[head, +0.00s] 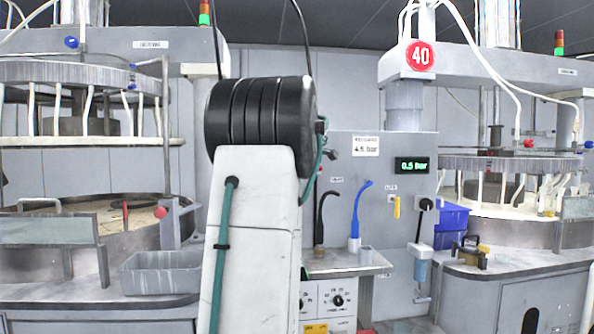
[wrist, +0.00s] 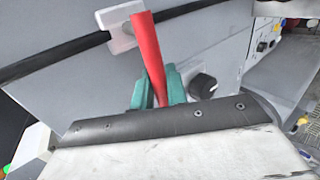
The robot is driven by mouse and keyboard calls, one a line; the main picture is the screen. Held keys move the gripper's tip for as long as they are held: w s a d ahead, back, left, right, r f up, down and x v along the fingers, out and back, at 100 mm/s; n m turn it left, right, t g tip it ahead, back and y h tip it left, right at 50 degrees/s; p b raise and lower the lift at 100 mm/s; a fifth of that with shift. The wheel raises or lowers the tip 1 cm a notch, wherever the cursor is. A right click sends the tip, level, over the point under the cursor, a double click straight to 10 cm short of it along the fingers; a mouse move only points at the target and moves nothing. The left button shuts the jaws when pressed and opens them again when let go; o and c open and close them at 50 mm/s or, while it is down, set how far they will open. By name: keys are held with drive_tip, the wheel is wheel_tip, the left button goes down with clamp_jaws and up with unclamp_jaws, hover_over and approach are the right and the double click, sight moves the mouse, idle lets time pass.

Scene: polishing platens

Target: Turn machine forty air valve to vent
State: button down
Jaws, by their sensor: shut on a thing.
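In the wrist view a red lever (wrist: 149,45) stands tilted in front of a grey panel. My gripper (wrist: 158,84) has its teal fingers on either side of the lever's lower part and is shut on it. The lever's pivot is hidden behind my wrist, and no vent marking is legible. In the head view the red 40 sign (head: 420,56) marks the machine at right, and a green display (head: 412,166) on the grey panel reads 0.5 bar. My arm fills the middle of the head view; my gripper and the red lever cannot be made out there.
A black knob (wrist: 203,86) sits right of the lever, and a white clip (wrist: 119,24) holds a black hose left of it. In the head view a small shelf (head: 346,262), a blue hose (head: 356,215), a filter bowl (head: 419,272) and a blue bin (head: 452,216) crowd the panel.

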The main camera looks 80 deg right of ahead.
drive_tip(key=shift+r, duration=0.1)
drive_tip(key=c, duration=1.5)
unclamp_jaws()
drive_tip(key=shift+o, duration=0.2)
drive_tip(key=v, duration=0.7)
drive_tip(key=shift+a, duration=0.35)
drive_tip(key=shift+r, duration=0.15)
